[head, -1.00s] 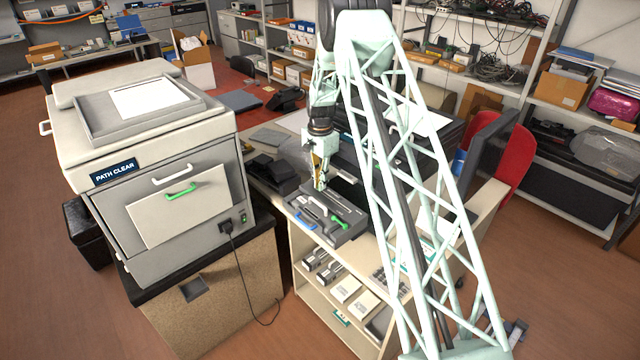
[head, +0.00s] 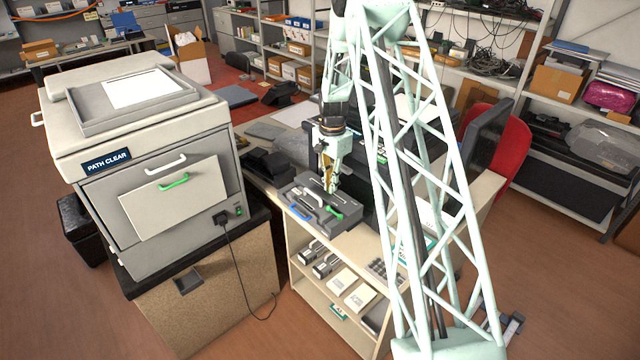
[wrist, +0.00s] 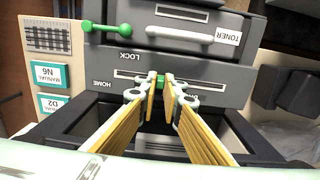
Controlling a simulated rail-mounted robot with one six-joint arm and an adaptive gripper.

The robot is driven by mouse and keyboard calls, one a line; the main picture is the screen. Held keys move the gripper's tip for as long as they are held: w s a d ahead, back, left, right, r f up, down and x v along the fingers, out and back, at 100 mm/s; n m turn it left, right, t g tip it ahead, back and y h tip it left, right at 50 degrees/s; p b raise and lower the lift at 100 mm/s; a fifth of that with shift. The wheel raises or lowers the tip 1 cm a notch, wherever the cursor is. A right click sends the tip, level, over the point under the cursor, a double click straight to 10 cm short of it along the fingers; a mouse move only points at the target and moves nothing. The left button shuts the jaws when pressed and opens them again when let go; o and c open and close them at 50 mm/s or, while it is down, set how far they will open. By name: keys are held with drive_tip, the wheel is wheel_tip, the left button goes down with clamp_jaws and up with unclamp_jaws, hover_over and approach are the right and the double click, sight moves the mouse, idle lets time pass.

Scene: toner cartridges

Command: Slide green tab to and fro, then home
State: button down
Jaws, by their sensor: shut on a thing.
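The green tab (wrist: 160,80) sits in a slot in the grey toner cartridge (wrist: 235,62), roughly mid-slot in the wrist view. The word HOME is printed near the slot's left end. My gripper (wrist: 160,82) has its yellow fingers closed on the tab, one on each side. Much of the tab is hidden by the fingertips. In the head view my gripper (head: 329,189) points down at the far side of the cartridge (head: 347,223), on top of the shelf unit. The tab cannot be made out there.
A green lever (wrist: 107,28) above the word LOCK and a white TONER handle (wrist: 190,35) lie near the slot. The printer (head: 150,170) stands to the left; a dark monitor (head: 484,140) stands to the right.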

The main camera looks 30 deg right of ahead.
drive_tip(key=s, duration=0.2)
drive_tip(key=s+d+b, duration=0.1)
drive_tip(key=s, duration=0.2)
drive_tip(key=s+b, duration=0.1)
drive_tip(key=s, duration=0.2)
drive_tip(key=shift+d, duration=0.2)
drive_tip(key=shift+s, duration=0.1)
drive_tip(key=c, duration=2.8)
unclamp_jaws()
drive_tip(key=shift+s+d, duration=0.1)
drive_tip(key=shift+o, duration=0.3)
drive_tip(key=shift+w+r, duration=0.2)
drive_tip(key=shift+r, duration=0.9)
wheel_tip(320, 180, up, 10)
drive_tip(key=shift+s+f, duration=0.1)
drive_tip(key=shift+f, duration=0.05)
